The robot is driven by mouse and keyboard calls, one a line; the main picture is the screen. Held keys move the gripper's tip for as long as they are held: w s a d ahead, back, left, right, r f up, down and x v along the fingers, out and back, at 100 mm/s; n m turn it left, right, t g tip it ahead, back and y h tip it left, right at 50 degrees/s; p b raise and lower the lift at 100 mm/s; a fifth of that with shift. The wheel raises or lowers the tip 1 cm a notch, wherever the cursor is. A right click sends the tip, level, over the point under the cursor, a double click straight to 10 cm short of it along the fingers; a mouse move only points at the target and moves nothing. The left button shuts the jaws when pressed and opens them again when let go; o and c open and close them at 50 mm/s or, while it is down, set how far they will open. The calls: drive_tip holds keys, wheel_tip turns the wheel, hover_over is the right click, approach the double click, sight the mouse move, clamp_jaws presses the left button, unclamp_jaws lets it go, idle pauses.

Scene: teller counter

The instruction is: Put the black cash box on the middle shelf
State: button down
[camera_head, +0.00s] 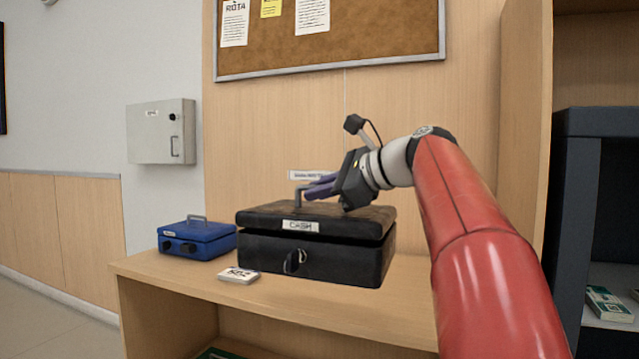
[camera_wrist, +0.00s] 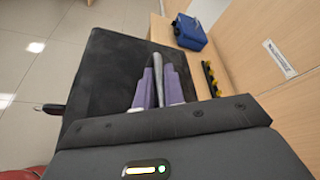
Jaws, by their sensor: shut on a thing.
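The black cash box (camera_head: 316,256), labelled CASH, is at the wooden counter (camera_head: 185,284) in the head view, upright with its lock side facing me. I cannot tell whether it touches the counter top or hangs just above it. My gripper (camera_head: 318,188) is over its lid, with purple fingers shut on the lid's handle (camera_head: 297,198). In the wrist view the fingers (camera_wrist: 159,85) close around the handle, and the dark lid (camera_wrist: 113,75) fills the left and middle. The middle shelf cannot be made out for certain.
A small blue cash box (camera_head: 197,238) and a white card stack (camera_head: 239,275) stand left of the black box. A dark cabinet (camera_head: 575,190) with an inner shelf holding banded notes (camera_head: 607,303) is at the right, behind a wooden side panel (camera_head: 525,120).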

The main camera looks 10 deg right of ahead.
drive_tip(key=s+f+n+g+y, duration=0.1)
drive_tip(key=s+f, duration=0.1)
drive_tip(key=f, duration=2.9)
drive_tip(key=s+f+n+g+y, duration=0.1)
drive_tip(key=s+f, duration=0.1)
drive_tip(key=f, duration=2.9)
drive_tip(key=shift+f+n, duration=0.2)
drive_tip(key=shift+n, duration=0.1)
drive_tip(key=shift+s, duration=0.1)
